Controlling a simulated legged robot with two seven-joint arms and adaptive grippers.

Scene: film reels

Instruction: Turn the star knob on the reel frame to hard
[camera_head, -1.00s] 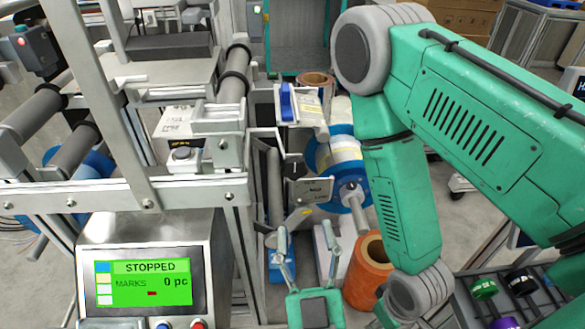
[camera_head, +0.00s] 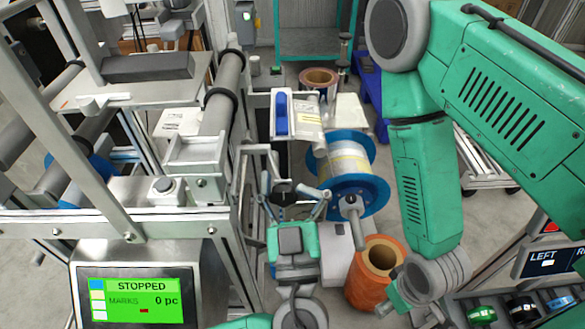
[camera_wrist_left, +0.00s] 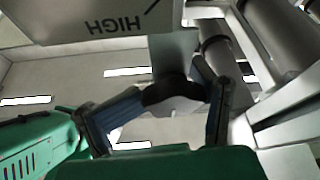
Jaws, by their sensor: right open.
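The black star knob (camera_head: 284,187) is on the reel frame's lower front in the head view. It also shows in the left wrist view (camera_wrist_left: 175,92), below a plate with the word HIGH upside down. My left gripper (camera_head: 297,190) has its fingers spread on either side of the knob. In the left wrist view my left gripper (camera_wrist_left: 165,110) has the knob between its fingertips; contact is unclear. The knob's pointer and the frame's other markings cannot be read. My right gripper (camera_head: 386,308) shows only in small part at the bottom of the head view.
A blue-flanged reel (camera_head: 346,172) sits right of the knob, and an orange roll (camera_head: 376,275) stands below it. A panel reading STOPPED (camera_head: 140,297) is at lower left. A metal frame with rollers (camera_head: 222,100) rises close on the left.

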